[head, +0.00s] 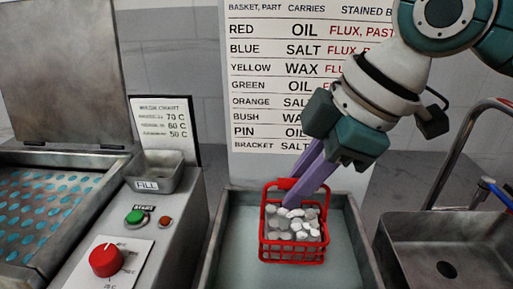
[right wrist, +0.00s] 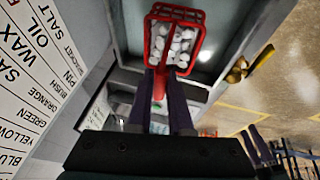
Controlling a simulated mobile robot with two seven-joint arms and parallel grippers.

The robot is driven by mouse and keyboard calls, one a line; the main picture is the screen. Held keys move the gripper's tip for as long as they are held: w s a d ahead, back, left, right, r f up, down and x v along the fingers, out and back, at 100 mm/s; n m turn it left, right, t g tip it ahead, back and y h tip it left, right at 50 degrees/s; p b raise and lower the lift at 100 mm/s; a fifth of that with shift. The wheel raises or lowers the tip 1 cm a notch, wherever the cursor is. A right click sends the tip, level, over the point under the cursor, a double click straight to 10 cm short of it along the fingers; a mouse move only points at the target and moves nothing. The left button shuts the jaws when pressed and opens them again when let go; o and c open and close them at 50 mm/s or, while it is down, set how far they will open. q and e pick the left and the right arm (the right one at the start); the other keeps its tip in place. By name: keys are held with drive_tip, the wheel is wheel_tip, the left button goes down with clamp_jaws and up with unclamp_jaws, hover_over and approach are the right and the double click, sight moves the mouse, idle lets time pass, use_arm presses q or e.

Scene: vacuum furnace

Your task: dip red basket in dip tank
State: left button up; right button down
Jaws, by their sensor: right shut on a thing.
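The red basket (head: 292,250) is a wire basket with several pale round pieces in it. My right gripper (head: 300,184) is shut on the basket's handle from above; its purple fingers slant down to it. The basket hangs roughly upright within the outline of the grey dip tank (head: 212,240), which has pale liquid inside. I cannot tell whether the basket touches the liquid. In the right wrist view the basket (right wrist: 174,42) shows beyond the fingers, over the tank.
A control box with a red knob (head: 106,260), a green button (head: 134,216) and a FILL cup (head: 158,172) stands left of the tank. A sink (head: 450,240) with a tap is right. A wall chart (head: 290,90) stands behind. A brass valve (right wrist: 237,70) sticks out from the tank.

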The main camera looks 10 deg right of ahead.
sight(289, 218)
drive_tip(key=shift+f+b, duration=1.3)
drive_tip(key=shift+f, duration=1.3)
wheel_tip(289, 218, down, 7)
drive_tip(key=b, duration=0.4)
drive_tip(key=shift+f, duration=0.15)
idle(0.5)
idle(0.9)
idle(0.4)
